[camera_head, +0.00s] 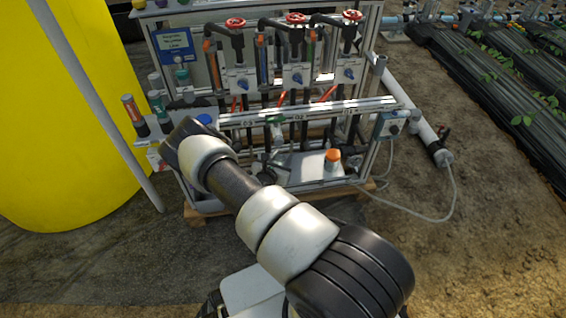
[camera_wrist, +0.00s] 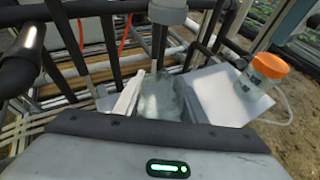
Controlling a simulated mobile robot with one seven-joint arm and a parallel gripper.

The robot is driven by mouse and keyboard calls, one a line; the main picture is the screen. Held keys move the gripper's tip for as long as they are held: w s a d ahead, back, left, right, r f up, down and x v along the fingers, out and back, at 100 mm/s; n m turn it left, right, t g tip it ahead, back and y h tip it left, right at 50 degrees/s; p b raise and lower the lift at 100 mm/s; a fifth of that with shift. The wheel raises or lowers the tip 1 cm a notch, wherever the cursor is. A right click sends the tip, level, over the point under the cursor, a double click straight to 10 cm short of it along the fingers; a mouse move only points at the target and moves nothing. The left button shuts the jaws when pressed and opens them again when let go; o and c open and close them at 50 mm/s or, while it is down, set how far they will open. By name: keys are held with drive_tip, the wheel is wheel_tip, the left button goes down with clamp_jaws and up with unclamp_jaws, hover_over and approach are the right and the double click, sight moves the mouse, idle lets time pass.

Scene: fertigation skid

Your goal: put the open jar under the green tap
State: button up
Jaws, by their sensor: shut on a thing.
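My gripper (camera_wrist: 150,112) shows in the wrist view, partly hidden by its own dark housing, and is shut on a clear, pale jar (camera_wrist: 162,97). No lid shows on this jar, but its rim is hard to make out. In the head view my arm reaches to the skid's front, and the gripper and jar are largely hidden or too small to tell. A small green tap handle (camera_head: 277,120) sits on the front rail between the labels. The tap's outlet cannot be made out, nor whether the jar is below it.
A second jar with an orange lid (camera_head: 332,156) stands on a pale tray (camera_head: 305,172), right of the held jar; it also shows in the wrist view (camera_wrist: 268,68). Dark pipes (camera_wrist: 110,50) stand close around the gripper. A yellow tank (camera_head: 60,120) is at left.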

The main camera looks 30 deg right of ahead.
drive_tip(key=shift+w+d, duration=0.1)
drive_tip(key=shift+w, duration=0.3)
drive_tip(key=shift+f, duration=0.4)
idle(0.4)
drive_tip(key=o, duration=1.1)
